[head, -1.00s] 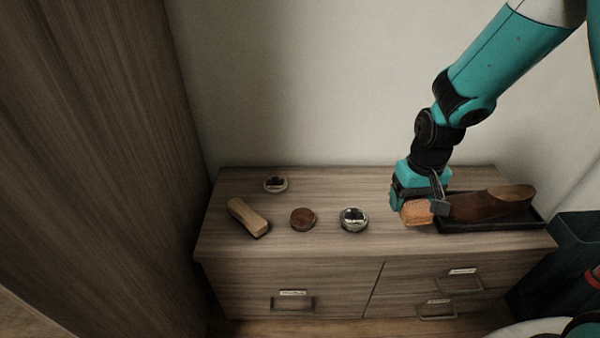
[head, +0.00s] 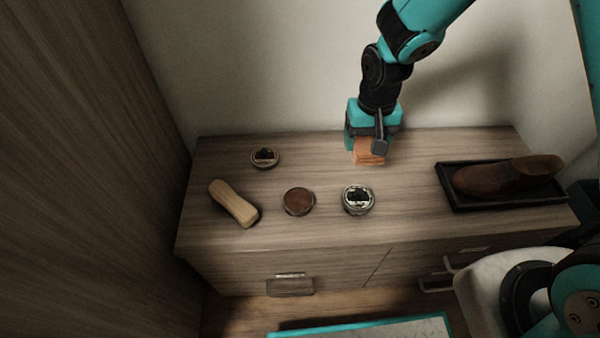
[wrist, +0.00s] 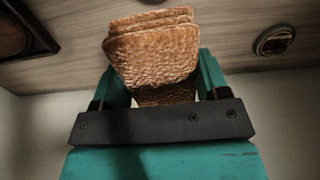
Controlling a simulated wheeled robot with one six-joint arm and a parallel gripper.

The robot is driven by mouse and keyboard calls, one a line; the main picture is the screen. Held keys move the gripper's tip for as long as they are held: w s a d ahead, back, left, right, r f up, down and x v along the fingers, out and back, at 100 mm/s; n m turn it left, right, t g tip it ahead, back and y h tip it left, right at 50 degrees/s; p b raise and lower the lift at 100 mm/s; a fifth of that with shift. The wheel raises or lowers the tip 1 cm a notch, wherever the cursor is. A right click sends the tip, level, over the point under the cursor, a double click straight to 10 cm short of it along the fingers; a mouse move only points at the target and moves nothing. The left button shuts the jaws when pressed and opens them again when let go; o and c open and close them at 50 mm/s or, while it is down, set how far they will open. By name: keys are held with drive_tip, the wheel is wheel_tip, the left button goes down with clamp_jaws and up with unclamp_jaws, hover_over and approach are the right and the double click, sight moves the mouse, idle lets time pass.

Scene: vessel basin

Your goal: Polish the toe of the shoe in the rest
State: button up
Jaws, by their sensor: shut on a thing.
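A brown shoe (head: 500,175) lies in a dark shallow tray (head: 520,200), the rest, at the right of the dresser top; its toe points left. My gripper (head: 373,140) is shut on a folded orange-brown cloth (head: 368,152), left of the rest and apart from the shoe. In the wrist view the cloth (wrist: 155,55) sits between my gripper's (wrist: 155,90) teal fingers, with its folded layers facing out. A corner of the rest and shoe shows at the wrist view's upper left. An open tin with dark contents (head: 358,199) stands in front of my gripper.
A wooden brush (head: 233,204), a brown round tin (head: 298,201) and another small tin (head: 264,158) lie on the left of the dresser top (head: 310,165). A wall stands behind and a tall wooden panel at left. The top between my gripper and the rest is clear.

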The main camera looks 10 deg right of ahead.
drive_tip(key=b, duration=0.1)
approach(298, 199)
drive_tip(key=shift+w+d, duration=0.1)
drive_tip(key=shift+d, duration=0.05)
drive_tip(key=shift+a+f+b, duration=0.15)
drive_tip(key=shift+a+b, duration=0.05)
drive_tip(key=shift+b, duration=0.1)
wheel_tip(298, 199, down, 6)
drive_tip(key=b, duration=0.5)
drive_tip(key=shift+b, duration=0.4)
drive_tip(key=shift+f, duration=0.45)
idle(1.4)
drive_tip(key=shift+r, duration=0.1)
wheel_tip(298, 199, up, 7)
drive_tip(key=p, duration=0.7)
drive_tip(key=shift+d, duration=0.15)
idle(0.5)
